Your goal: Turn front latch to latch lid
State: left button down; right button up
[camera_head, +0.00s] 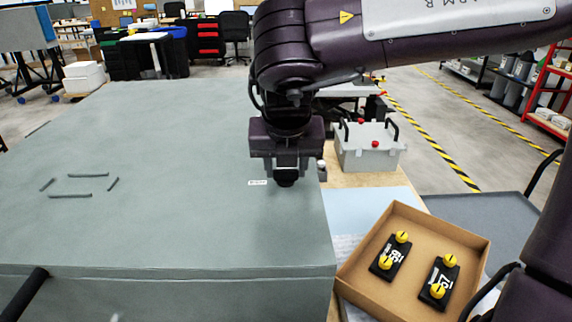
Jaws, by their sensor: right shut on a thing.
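The lid (150,215) is a large grey-green flat panel that fills the left and middle of the head view. My right gripper (286,168) comes down from above onto the lid near its right edge. It is shut on a small dark latch knob (286,180), of which only the lower part shows below the fingers. Which way the latch is turned is hidden. A small white label (257,182) is on the lid just left of the fingers. My left gripper is not in view.
A cardboard box (357,272) holding two black modules with yellow knobs (395,255) (439,280) stands right of the lid. A grey container with black handles (368,150) is behind it. A black bar (22,295) shows at the lower left.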

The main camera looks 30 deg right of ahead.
jog(key=o, duration=1)
jog(key=shift+r, duration=0.1)
jog(key=v, duration=0.7)
jog(key=shift+a+r, duration=0.1)
jog(key=shift+r, duration=0.2)
